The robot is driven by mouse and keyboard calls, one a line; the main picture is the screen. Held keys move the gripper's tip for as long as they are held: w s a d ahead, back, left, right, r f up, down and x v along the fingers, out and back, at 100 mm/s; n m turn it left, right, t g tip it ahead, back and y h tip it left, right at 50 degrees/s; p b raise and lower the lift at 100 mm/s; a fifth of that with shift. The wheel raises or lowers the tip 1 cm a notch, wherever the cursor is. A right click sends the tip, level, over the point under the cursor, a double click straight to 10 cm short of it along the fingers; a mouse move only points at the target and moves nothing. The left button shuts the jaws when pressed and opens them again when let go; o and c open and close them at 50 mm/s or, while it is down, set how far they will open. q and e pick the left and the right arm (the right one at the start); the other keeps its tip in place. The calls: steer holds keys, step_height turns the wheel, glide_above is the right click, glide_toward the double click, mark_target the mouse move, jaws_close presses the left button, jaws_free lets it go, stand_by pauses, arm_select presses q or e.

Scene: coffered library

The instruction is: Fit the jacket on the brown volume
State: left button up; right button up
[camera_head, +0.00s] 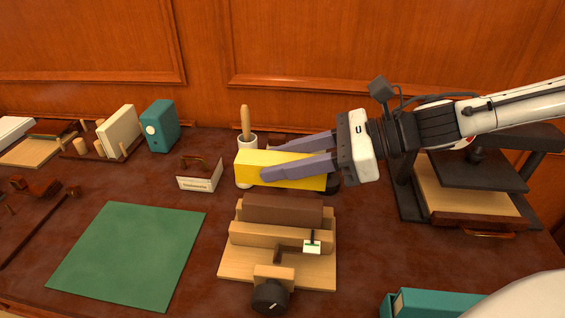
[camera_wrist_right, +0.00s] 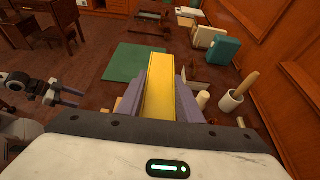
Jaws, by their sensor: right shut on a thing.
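The yellow jacket (camera_head: 265,166) is held between the purple-grey fingers of my right gripper (camera_head: 300,156), above the table and behind the wooden clamp. In the right wrist view the jacket (camera_wrist_right: 159,90) lies lengthwise between the fingers. The brown volume (camera_head: 283,208) sits spine up in the wooden clamp (camera_head: 235,265), just nearer than the jacket and apart from it in the picture. The volume's lower part is hidden by the clamp's front jaw. My left gripper (camera_wrist_right: 70,96) shows at the left of the right wrist view, with its fingers apart and empty.
A green mat (camera_head: 130,252) lies bare to the left. A white pot with a wooden-handled tool (camera_head: 246,122) stands behind the jacket. A card holder (camera_head: 199,178) and a teal box (camera_head: 161,126) stand back left. A black press (camera_head: 480,172) stands right; a teal object (camera_head: 440,304) lies front right.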

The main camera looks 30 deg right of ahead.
steer(key=shift+s+r, duration=0.1)
stand_by(0.3)
steer(key=shift+f, duration=0.2)
step_height(320, 180, down, 3)
steer(key=b, duration=0.3)
steer(key=shift+f+b, duration=0.2)
steer(key=shift+b, duration=0.25)
steer(key=shift+f, duration=0.25)
steer(key=shift+b, duration=0.35)
steer(key=shift+f, duration=0.15)
steer(key=shift+f+b, duration=0.3)
steer(key=shift+b, duration=0.2)
